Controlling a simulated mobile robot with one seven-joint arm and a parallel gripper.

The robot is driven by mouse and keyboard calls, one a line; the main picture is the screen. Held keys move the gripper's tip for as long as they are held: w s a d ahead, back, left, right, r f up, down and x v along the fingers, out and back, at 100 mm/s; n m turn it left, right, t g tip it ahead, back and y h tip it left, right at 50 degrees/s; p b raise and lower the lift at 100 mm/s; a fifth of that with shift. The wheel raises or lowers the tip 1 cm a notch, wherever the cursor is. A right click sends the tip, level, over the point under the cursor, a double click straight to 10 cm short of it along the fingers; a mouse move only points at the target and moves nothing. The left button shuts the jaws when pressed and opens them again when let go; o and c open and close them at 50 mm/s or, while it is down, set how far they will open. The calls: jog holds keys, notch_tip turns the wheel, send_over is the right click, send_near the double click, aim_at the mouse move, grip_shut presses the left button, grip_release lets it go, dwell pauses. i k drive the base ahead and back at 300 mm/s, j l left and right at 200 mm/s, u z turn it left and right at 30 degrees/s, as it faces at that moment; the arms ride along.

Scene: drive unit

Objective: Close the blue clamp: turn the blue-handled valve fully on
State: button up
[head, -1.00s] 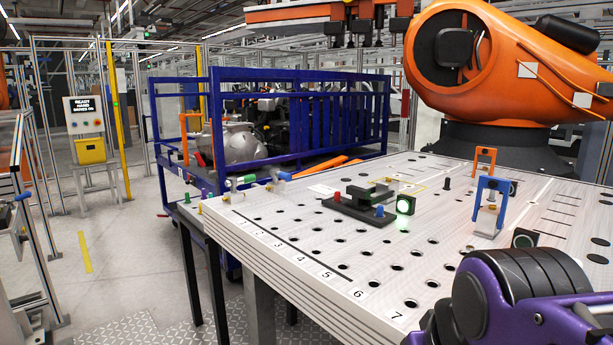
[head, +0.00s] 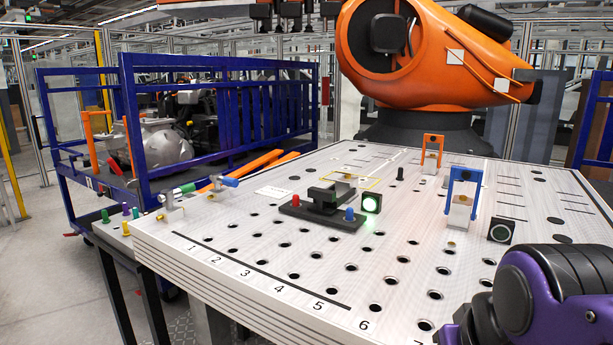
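The blue clamp (head: 463,192) stands upright on the right part of the perforated table, as a blue frame with a pale plate in it. The blue-handled valve (head: 229,182) is at the table's left edge, small in the head view. Its blue handle points to the right, beside a green-handled valve (head: 184,189). The valve body is too small to tell how far it is turned. My purple and black arm shows at the lower right; my gripper is out of view.
An orange clamp (head: 432,152) stands behind the blue one. A dark fixture (head: 325,210) with red and blue knobs sits mid-table next to a lit green lamp (head: 371,203). An unlit round lamp (head: 500,231) is near the right. A blue cart (head: 130,150) stands beyond the table.

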aim_at(216, 178)
jog(key=i+j+z, duration=0.1)
jog(key=j, duration=0.3)
jog(key=i+j+z, duration=0.15)
jog(key=j, duration=0.25)
jog(key=i+j+z, duration=0.1)
jog(key=j, duration=0.35)
jog(key=j+z, duration=0.1)
jog(key=j, duration=0.3)
jog(key=i+j, duration=0.1)
jog(key=j, duration=0.45)
jog(key=i+j, duration=0.1)
jog(key=j, duration=0.5)
jog(key=i+j+z, duration=0.1)
jog(key=j, duration=0.45)
